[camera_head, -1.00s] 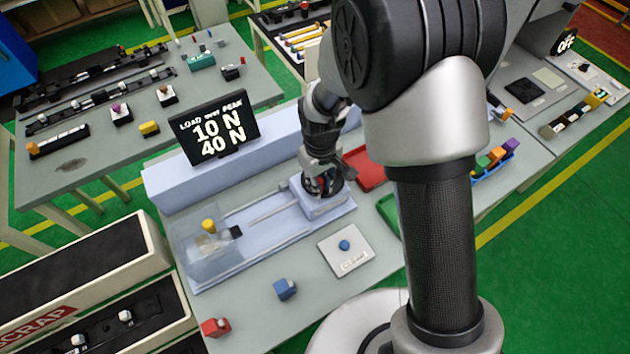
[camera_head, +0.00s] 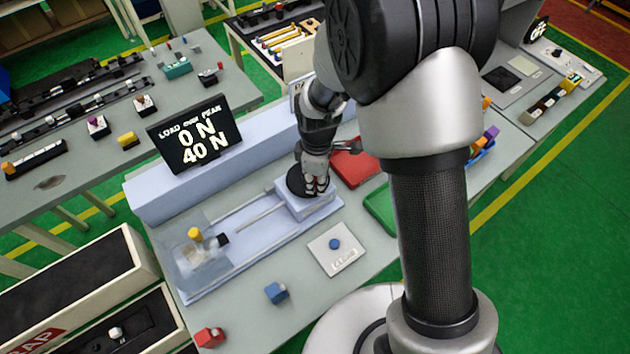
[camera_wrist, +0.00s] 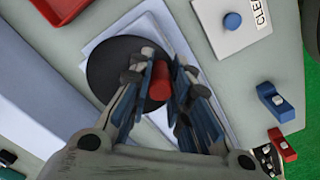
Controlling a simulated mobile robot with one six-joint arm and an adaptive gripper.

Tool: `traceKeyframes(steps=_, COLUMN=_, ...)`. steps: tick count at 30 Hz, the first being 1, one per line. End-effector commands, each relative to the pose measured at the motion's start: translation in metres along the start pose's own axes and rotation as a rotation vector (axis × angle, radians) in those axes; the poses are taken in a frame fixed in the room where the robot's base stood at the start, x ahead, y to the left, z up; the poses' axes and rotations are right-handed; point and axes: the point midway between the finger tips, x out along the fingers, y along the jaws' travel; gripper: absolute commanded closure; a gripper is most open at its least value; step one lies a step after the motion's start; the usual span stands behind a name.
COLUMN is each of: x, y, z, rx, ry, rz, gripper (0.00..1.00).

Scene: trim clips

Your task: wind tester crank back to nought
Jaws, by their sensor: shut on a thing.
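The tester stands on the table, with its black display (camera_head: 195,133) reading load 0 N over peak 40 N. Its crank is a black disc (camera_wrist: 112,70) with a red knob (camera_wrist: 159,86), on the pale block (camera_head: 308,206) at the right end of the tester. My gripper (camera_wrist: 161,84) points down over the disc and is shut on the red knob, with blue-padded fingers on both sides of it. In the head view my gripper (camera_head: 315,184) partly hides the crank. At the tester's left end is a yellow-topped clip (camera_head: 195,234) behind a clear guard.
A plate marked CLEAR with a blue button (camera_head: 334,244) lies just in front of the crank. A blue clip (camera_head: 276,292) and a red clip (camera_head: 209,337) lie near the front edge. A red tray (camera_head: 353,168) and a green tray (camera_head: 380,206) sit to the right.

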Motion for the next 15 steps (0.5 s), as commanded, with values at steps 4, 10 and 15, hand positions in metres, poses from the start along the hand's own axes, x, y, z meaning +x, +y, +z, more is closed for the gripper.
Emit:
traceKeyframes(steps=4, x=-0.0014, y=0.003, z=-0.0006, rx=-0.023, ry=0.004, rz=0.006, gripper=1.0)
traceKeyframes(steps=10, x=-0.0015, y=0.0033, z=-0.0006, rx=-0.03, ry=0.004, rz=0.007, gripper=1.0)
traceKeyframes(steps=15, x=-0.0016, y=0.0034, z=-0.0007, rx=-0.03, ry=0.004, rz=0.007, gripper=1.0)
